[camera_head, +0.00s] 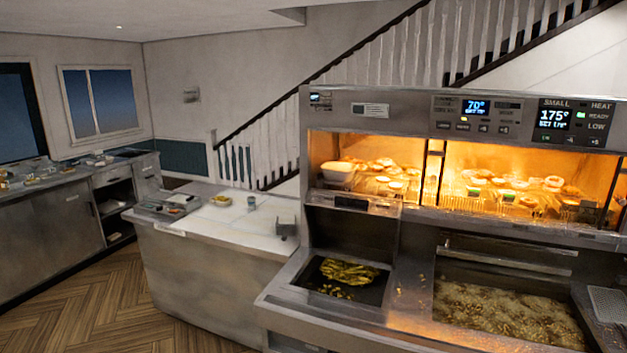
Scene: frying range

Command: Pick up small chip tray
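A pale, tub-shaped container (338,174) sits at the left end of the lit warming cabinet; I cannot tell if it is the small chip tray. A small dish with yellow contents (221,200) lies on the white counter and could also be a chip tray, but it is too small to tell. Yellow chips (348,270) lie heaped in a dark recessed pan on the range, with loose pieces around them. Neither of my grippers is in view.
The warming cabinet (470,119) holds several fried items on racks. Below it is a fryer vat (510,312) of bubbling oil, with a mesh piece (608,303) at its right. The counter (240,222) has free room. Open wooden floor (120,305) lies at the left.

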